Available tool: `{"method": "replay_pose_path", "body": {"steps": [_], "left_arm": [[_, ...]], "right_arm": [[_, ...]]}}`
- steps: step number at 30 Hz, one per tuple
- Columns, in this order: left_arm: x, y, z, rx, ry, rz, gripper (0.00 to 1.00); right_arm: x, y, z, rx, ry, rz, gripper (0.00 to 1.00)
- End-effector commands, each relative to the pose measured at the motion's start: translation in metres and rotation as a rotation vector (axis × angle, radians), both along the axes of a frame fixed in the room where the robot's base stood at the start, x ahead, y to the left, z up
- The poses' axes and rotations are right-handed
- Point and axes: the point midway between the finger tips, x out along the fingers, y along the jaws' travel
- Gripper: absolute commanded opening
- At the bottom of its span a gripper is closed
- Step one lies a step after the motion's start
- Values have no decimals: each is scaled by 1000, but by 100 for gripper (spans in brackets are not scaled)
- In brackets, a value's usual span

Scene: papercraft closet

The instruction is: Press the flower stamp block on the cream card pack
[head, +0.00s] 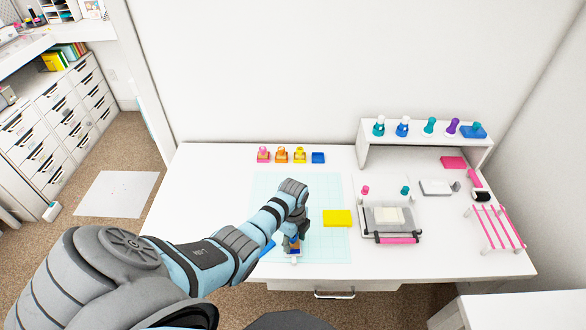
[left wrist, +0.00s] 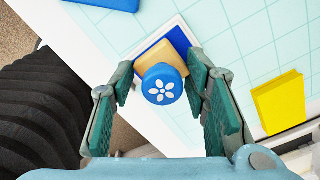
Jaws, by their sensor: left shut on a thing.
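The flower stamp block has a round blue knob with a white flower, seen in the left wrist view (left wrist: 162,85), above a tan wooden block. My left gripper (head: 292,236) is shut on it over the front part of the mat; it also shows in the left wrist view (left wrist: 166,92). Just beneath the stamp is a flat blue pad with a white border (left wrist: 180,40); I cannot tell whether they touch. The cream card pack (head: 389,216) lies on a grey platform to the right, apart from the gripper. My right gripper is not in view.
A yellow block (head: 337,218) lies on the pale grid mat (head: 325,188), between the gripper and the platform. A blue block (head: 267,248) sits left of the gripper. Several coloured stamps stand along the back and on a white shelf (head: 440,141). A pink rack (head: 494,226) is far right.

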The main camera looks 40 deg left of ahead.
Motion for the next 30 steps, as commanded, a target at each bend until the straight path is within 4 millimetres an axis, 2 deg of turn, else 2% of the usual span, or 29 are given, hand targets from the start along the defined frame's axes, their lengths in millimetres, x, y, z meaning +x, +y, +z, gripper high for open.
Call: {"method": "replay_pose_path", "body": {"steps": [11,22,30], "left_arm": [[1,0,32,0,-3,0,9],[1,1,56,2,-4,0,9],[1,0,59,1,-3,0,9]], "right_arm": [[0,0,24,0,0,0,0],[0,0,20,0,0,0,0],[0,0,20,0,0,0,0]]}}
